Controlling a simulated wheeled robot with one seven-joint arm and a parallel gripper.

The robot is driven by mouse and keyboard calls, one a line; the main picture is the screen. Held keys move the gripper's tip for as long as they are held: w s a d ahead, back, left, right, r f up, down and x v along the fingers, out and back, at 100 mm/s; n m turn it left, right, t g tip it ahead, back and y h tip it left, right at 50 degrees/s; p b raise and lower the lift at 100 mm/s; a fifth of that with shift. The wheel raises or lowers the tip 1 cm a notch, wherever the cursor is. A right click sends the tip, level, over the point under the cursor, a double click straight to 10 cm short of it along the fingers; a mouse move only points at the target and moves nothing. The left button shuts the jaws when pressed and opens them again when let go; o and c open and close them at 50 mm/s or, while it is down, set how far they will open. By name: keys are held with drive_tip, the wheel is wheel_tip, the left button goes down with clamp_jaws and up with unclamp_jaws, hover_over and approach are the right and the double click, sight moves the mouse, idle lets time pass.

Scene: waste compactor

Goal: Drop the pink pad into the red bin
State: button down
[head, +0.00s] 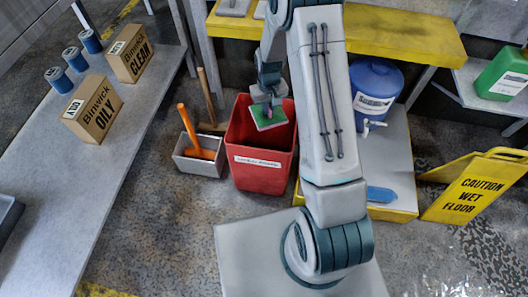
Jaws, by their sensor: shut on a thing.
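The red bin (262,175) stands on the floor left of my arm, open at the top, with a white label on its front. My gripper (268,101) is above the bin's opening, pointing down. It is shut on a small flat pad (265,124), which shows a green face and a small pinkish patch by the fingers. The pad hangs over the opening, inside the rim's outline in this view. Its exact height above the rim cannot be told. No separate all-pink pad is in view.
A grey bucket (199,165) with an orange-handled tool stands left of the bin. A blue jug (377,90) is on the right, near a yellow wet-floor sign (474,186). A grey table (75,180) at left carries boxes and cans. A yellow shelf (400,33) runs behind.

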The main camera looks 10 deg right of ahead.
drive_tip(key=shift+f+b, duration=0.4)
drive_tip(key=shift+f, duration=0.55)
drive_tip(key=c, duration=1.4)
unclamp_jaws()
wheel_tip(320, 180, up, 14)
drive_tip(key=p, duration=0.4)
drive_tip(key=shift+f, duration=0.1)
